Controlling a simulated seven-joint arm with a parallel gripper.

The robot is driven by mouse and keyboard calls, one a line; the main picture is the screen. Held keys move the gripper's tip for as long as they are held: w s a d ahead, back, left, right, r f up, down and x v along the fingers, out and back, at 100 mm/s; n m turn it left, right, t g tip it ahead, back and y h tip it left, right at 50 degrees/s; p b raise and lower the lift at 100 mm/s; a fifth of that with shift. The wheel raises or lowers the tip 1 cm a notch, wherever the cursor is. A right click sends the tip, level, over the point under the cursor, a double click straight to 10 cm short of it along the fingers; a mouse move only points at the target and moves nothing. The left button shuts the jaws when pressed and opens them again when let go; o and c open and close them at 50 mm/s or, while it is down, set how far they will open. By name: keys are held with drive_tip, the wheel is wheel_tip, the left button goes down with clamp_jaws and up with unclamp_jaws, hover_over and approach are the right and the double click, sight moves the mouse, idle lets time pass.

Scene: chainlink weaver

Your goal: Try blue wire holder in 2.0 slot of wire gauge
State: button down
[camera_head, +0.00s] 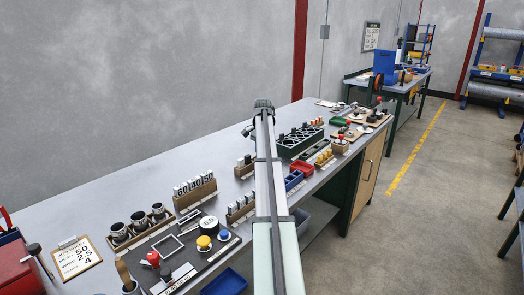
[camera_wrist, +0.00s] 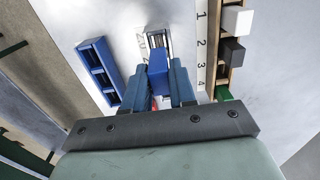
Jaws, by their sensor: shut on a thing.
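In the wrist view, my gripper (camera_wrist: 158,78) is shut on a blue block (camera_wrist: 158,68), which I take to be the blue wire holder. The fingers sit on either side of it. Just beyond it is a narrow metal piece (camera_wrist: 157,43) with parallel rails and a partly covered white label beside it; it may be the wire gauge. In the head view, my gripper end (camera_head: 263,104) is far along the bench, and the holder is hidden there.
A blue compartment tray (camera_wrist: 100,70) lies left of the gripper. A wooden rack (camera_wrist: 216,55) numbered 1 to 4 stands close on the right, with white, black and green pieces. In the head view, a green crate (camera_head: 300,142) and a red bin (camera_head: 301,167) stand on the bench.

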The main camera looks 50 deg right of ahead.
drive_tip(key=shift+f, duration=2.35)
drive_tip(key=c, duration=0.8)
unclamp_jaws()
drive_tip(key=shift+c, duration=0.2)
wheel_tip(320, 180, up, 14)
drive_tip(key=shift+f, duration=0.1)
drive_tip(key=shift+s, duration=0.1)
